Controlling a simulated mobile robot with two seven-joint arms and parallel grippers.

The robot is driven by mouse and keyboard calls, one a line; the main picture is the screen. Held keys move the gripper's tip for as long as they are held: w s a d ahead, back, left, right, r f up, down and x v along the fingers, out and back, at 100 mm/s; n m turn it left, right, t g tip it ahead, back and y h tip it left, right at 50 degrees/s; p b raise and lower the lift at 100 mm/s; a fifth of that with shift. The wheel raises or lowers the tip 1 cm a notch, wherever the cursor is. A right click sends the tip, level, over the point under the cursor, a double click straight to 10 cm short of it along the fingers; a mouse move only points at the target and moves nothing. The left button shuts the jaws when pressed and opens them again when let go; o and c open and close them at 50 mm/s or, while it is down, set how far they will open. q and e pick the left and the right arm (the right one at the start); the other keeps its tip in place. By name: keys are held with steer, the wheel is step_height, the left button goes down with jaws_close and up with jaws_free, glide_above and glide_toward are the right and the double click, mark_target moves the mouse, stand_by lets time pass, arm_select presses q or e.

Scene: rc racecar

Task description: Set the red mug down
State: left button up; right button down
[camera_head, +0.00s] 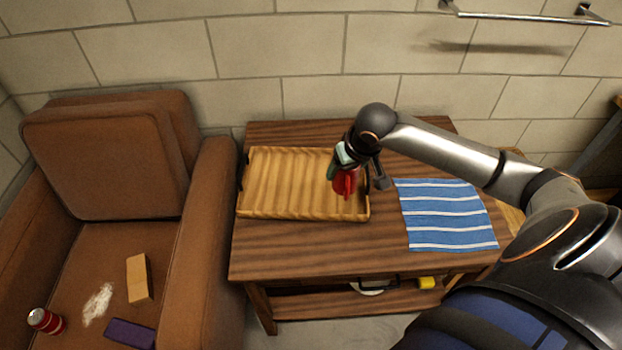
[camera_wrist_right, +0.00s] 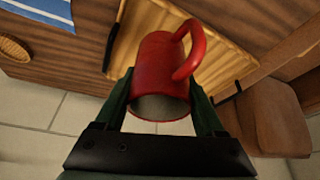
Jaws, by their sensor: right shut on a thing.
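The red mug (camera_head: 345,181) is in my right gripper (camera_head: 358,172), over the right end of the wooden tray (camera_head: 290,212) in the head view. In the right wrist view the mug (camera_wrist_right: 160,70) sits between the two fingers of the right gripper (camera_wrist_right: 162,100), with its open mouth toward the camera and its handle at the upper right. The right gripper is shut on the mug. I cannot tell whether the mug's base touches the tray. The wrist and fingers hide part of the mug in the head view. My left gripper is not in view.
The tray lies on a wooden table (camera_head: 300,255). A blue striped cloth (camera_head: 445,215) lies right of it. A brown armchair (camera_head: 105,155) on the left holds a red can (camera_head: 46,321), a tan block (camera_head: 139,278) and a purple block (camera_head: 130,333). Most of the tray's left side is bare.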

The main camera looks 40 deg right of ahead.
steer(key=w+f, duration=0.2)
steer(key=w, duration=0.1)
steer(key=w+f+b, duration=0.1)
steer(key=w+f, duration=0.2)
steer(key=w+a+f+b, duration=0.1)
steer(key=w+f, duration=0.1)
steer(key=w, duration=0.1)
steer(key=shift+w+a+f, duration=0.1)
steer(key=shift+w+f, duration=0.2)
steer(key=shift+w, duration=0.05)
steer(key=shift+w+f+b, duration=0.3)
steer(key=shift+f+b, duration=0.1)
steer(key=shift+f, duration=0.05)
step_height(320, 180, down, 3)
steer(key=shift+r+b, duration=0.1)
steer(key=shift+b, duration=0.2)
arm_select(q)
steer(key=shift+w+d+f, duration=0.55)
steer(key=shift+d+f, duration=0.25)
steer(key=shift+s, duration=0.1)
